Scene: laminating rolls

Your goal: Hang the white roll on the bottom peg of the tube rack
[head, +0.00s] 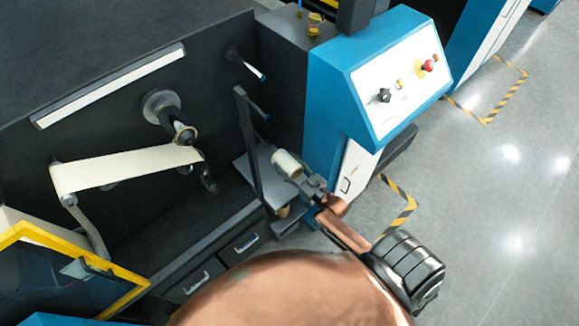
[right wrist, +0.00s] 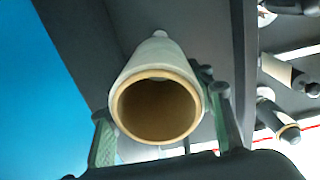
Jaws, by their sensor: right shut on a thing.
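The white roll (head: 288,163) is in my right gripper (head: 312,185), beside the dark upright post (head: 248,140) that looks like the tube rack. In the right wrist view the roll (right wrist: 133,82) points away from the camera, its open brown core facing me. The fingers of my right gripper (right wrist: 163,130) are shut on it from both sides. A pale rounded tip (right wrist: 160,34) shows beyond the roll's far end; I cannot tell whether it is a peg or touches the roll. The bottom peg is not clearly visible. My left gripper is out of view.
A blue control cabinet (head: 325,95) stands close to the right of the roll. A pale web (head: 130,167) and a dark spindle (head: 182,132) are on the machine at left. A small tan cylinder (head: 283,211) is below the gripper. Open floor (head: 500,200) lies right.

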